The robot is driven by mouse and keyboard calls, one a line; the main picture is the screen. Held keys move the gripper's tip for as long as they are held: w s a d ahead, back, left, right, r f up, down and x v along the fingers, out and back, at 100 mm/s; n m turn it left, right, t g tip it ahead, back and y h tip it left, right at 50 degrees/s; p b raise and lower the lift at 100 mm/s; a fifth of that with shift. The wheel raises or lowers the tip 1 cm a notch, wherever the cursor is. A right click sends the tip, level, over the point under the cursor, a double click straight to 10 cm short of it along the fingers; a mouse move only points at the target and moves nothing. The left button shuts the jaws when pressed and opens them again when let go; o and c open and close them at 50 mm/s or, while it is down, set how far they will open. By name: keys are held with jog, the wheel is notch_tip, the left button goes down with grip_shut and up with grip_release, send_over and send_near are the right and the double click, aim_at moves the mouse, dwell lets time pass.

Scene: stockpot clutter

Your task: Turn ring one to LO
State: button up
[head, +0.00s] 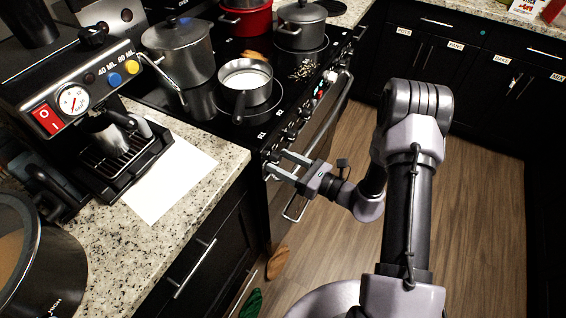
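The black stove top (205,103) carries a white R1 label (262,135) near its front left corner and an R2 label (280,111) farther along. A row of control knobs (291,133) runs along the stove's front edge. My gripper (273,161) is at the left end of this row, in front of the R1 label. Its two fingers are spread apart and point left toward the front panel. The knob nearest R1 is at or just beyond the fingertips; I cannot tell whether they touch it. Its pointer and markings are too small to read.
A small pan (246,84) with white contents stands behind R1, its handle pointing toward the front. Grey pots (180,52) and a red pot (245,20) stand farther back. An oven handle (325,130) runs below the knobs. The coffee machine (85,95) stands left on the granite counter (135,245).

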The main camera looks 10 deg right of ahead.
grip_shut()
jog(key=shift+m+p, duration=0.3)
jog(key=m+p, duration=0.2)
jog(key=m, duration=0.1)
jog(key=shift+r+p, duration=0.15)
jog(key=shift+p, duration=0.25)
jog(key=shift+m+g+p, duration=0.3)
jog(key=shift+m+p, duration=1)
jog(key=shift+m, duration=1.1)
jog(key=shift+o, duration=0.5)
grip_release()
